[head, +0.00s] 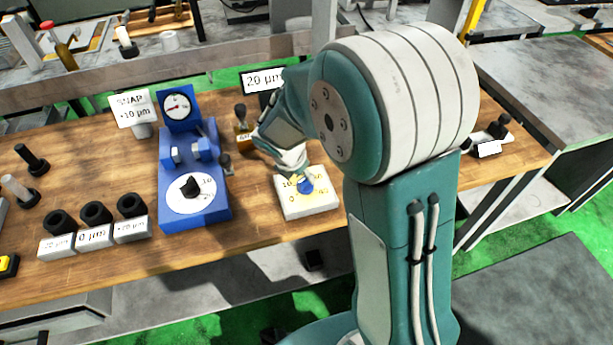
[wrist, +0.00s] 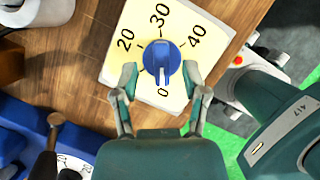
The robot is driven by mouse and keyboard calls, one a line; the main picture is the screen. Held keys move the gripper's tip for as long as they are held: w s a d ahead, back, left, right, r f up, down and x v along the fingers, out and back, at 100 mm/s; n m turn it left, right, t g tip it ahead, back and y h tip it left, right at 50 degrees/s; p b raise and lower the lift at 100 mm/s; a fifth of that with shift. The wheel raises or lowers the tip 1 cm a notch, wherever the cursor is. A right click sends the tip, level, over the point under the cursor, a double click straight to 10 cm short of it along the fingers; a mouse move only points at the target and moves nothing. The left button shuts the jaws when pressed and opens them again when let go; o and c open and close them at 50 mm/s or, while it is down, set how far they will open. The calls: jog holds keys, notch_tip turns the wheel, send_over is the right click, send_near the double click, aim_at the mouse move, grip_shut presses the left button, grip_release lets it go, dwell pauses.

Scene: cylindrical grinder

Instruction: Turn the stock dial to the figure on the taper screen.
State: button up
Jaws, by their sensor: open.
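The stock dial is a blue knob (wrist: 162,62) on a pale plate (wrist: 118,62), seen in the wrist view. The figures 0, 20, 30 and 40 show around it. The knob's raised bar lies roughly along the line from 0 to 30, with one end close to 0. My gripper (wrist: 160,78) is open, one finger on each side of the knob; I cannot tell if they touch it. In the head view the knob (head: 305,186) sits on its white block (head: 311,207) near the bench's front edge. The taper screen (head: 258,80) reads 20 µm, partly covered by my arm.
A blue gauge unit (head: 195,215) with a round white dial stands left of the stock dial. Several black rings on labelled blocks (head: 93,236) are at the front left. A snap sign (head: 133,108) stands behind. Bare wood (head: 254,232) lies between the gauge unit and the dial.

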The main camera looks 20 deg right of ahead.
jog(key=shift+x, duration=1.5)
grip_shut()
